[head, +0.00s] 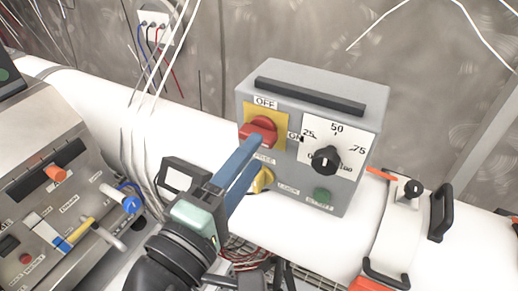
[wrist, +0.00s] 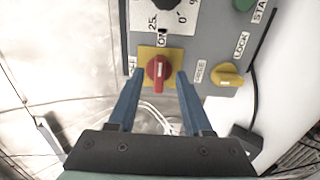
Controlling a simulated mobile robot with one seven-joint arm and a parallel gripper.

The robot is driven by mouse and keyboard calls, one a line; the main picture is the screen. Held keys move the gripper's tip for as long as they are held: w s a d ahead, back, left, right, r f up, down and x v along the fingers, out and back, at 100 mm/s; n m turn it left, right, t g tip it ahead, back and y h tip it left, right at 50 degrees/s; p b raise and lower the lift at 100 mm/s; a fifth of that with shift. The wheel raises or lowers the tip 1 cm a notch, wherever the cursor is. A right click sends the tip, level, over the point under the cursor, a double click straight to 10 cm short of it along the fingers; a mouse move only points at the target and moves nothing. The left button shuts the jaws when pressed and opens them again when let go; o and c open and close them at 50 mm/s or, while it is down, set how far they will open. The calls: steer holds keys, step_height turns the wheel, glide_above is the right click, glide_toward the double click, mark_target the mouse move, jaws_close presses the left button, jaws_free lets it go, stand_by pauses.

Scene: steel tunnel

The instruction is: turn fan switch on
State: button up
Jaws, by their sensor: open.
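The switch is a red rotary knob (head: 258,133) on a yellow plate (head: 280,121) on the front of a grey control box (head: 310,85). OFF is printed above it and ON at its right in the head view. In the wrist view the red knob (wrist: 157,70) has its grip bar roughly upright, in line with the ON label; its marked end is unclear. My gripper (head: 254,154) is open, its blue fingers reaching towards the knob. In the wrist view the fingertips (wrist: 160,76) lie either side of the knob; contact cannot be told. The fingers partly hide the plate in the head view.
A black dial (head: 325,160) numbered 25 to 75 and beyond, a yellow LOCK knob (head: 263,180) and a green START button (head: 322,195) share the box. Another control panel (head: 50,190) stands at left. Loose cables hang nearby.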

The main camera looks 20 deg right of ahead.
steer(key=b+v, duration=0.1)
steer(key=v, duration=0.8)
steer(key=shift+b, duration=0.3)
steer(key=shift+s+a, duration=0.1)
steer(key=shift+s, duration=0.05)
steer(key=w+a+r+m+t+y, duration=0.25)
steer(key=w+r+t+y, duration=0.4)
steer(key=w+r, duration=0.4)
steer(key=s+r+m+t+y, duration=0.2)
steer(key=s+r+t+y, duration=0.1)
steer(key=r, duration=0.6)
steer(key=s+a+r+m+t+y, duration=0.1)
steer(key=s+r+m+t+y, duration=0.2)
steer(key=r+t, duration=0.4)
step_height(320, 180, up, 3)
steer(key=shift+a+y, duration=0.3)
steer(key=shift+y, duration=0.55)
